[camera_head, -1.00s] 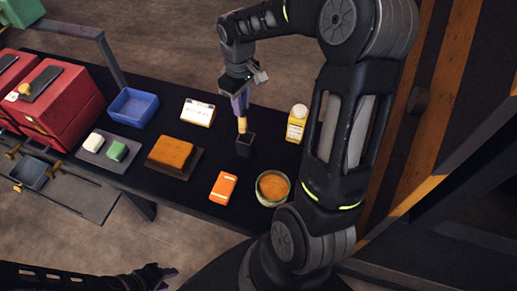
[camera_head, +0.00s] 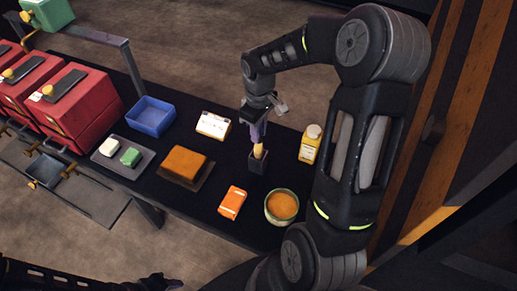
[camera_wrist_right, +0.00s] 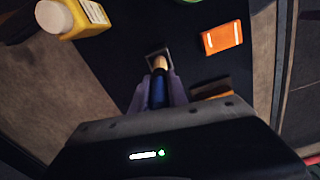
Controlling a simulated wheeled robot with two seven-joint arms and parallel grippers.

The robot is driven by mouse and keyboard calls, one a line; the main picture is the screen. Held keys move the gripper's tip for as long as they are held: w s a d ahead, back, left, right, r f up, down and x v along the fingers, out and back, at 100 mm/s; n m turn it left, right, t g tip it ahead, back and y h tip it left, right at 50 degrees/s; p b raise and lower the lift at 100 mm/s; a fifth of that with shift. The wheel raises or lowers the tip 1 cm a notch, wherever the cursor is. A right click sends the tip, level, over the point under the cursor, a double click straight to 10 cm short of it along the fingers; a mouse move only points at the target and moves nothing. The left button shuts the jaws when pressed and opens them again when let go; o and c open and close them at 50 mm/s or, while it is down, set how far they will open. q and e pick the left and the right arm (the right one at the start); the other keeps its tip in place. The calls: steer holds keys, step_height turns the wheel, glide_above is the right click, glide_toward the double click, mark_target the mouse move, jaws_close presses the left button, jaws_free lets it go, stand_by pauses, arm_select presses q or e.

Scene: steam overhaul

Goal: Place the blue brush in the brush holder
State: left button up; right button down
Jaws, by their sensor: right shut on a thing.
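My right gripper (camera_head: 259,130) is shut on the blue brush and points down over the dark, square brush holder (camera_head: 258,166). The brush's tan end (camera_head: 258,150) points down and sits at the holder's mouth, its lower tip seemingly inside. In the right wrist view the blue handle (camera_wrist_right: 158,90) lies between the fingers, and the tan end (camera_wrist_right: 160,63) meets the holder's opening (camera_wrist_right: 152,54). How deep the brush goes is hidden. My left gripper (camera_head: 165,282) is at the bottom edge, away from the table, dark and too unclear to tell its jaws.
On the dark table (camera_head: 215,225) near the holder are a yellow bottle (camera_head: 309,148), a bowl of orange contents (camera_head: 281,206), an orange packet (camera_head: 232,203), a brown block (camera_head: 184,164) and a white box (camera_head: 213,125). A blue tray (camera_head: 151,117) and red boxes (camera_head: 80,105) stand left.

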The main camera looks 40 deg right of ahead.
mark_target(258, 145)
steer(key=shift+f, duration=1.4)
steer(key=shift+f, duration=1.75)
steer(key=shift+f, duration=0.15)
steer(key=c, duration=1.3)
jaws_free()
step_height(258, 145, up, 12)
steer(key=shift+r, duration=0.2)
